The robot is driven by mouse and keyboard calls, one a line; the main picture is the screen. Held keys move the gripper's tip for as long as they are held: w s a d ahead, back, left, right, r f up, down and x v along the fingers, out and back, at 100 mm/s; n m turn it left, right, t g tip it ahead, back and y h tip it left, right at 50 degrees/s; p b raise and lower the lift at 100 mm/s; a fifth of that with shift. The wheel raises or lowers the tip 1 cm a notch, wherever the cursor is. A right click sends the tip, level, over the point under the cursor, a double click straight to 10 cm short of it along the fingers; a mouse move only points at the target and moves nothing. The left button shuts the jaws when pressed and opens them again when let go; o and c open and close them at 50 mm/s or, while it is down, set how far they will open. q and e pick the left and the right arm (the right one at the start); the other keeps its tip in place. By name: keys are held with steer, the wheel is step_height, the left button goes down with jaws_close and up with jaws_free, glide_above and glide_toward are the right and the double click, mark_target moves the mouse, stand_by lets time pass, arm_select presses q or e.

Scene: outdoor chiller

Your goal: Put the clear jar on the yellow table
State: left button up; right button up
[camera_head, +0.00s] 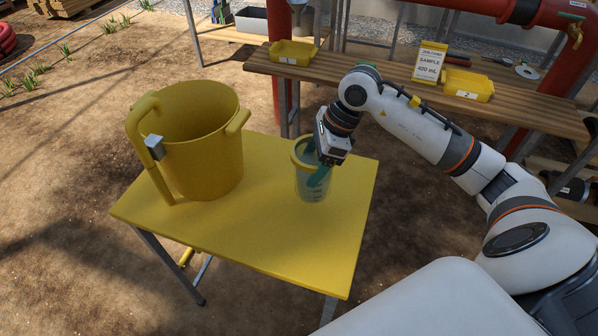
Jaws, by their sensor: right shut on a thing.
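The clear jar (311,186) has a yellow rim and shows at the right part of the yellow table (250,237). It looks upright. Its base appears at or just above the tabletop; I cannot tell whether it touches. My right gripper (318,172) comes in from the right and is shut on the jar near its rim, with greenish fingers at its side. The gripper body hides part of the jar's upper right. My left gripper is not in view.
A large yellow bucket (208,150) with a side handle stands on the table's left half. Behind is a wooden bench (385,78) with yellow trays (293,53) and a sample sign (429,62). Red pipes (560,40) stand at the right. The table's front is clear.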

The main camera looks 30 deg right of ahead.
steer(key=shift+f, duration=0.8)
step_height(320, 180, down, 4)
steer(key=shift+w+r+p, duration=0.1)
steer(key=shift+r+p, duration=0.05)
steer(key=shift+p, duration=0.15)
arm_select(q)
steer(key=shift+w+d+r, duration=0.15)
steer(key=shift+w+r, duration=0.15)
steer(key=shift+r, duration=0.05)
arm_select(e)
steer(key=shift+d, duration=0.1)
steer(key=o, duration=1)
steer(key=shift+f, duration=0.25)
steer(key=o, duration=0.5)
steer(key=shift+r, duration=0.1)
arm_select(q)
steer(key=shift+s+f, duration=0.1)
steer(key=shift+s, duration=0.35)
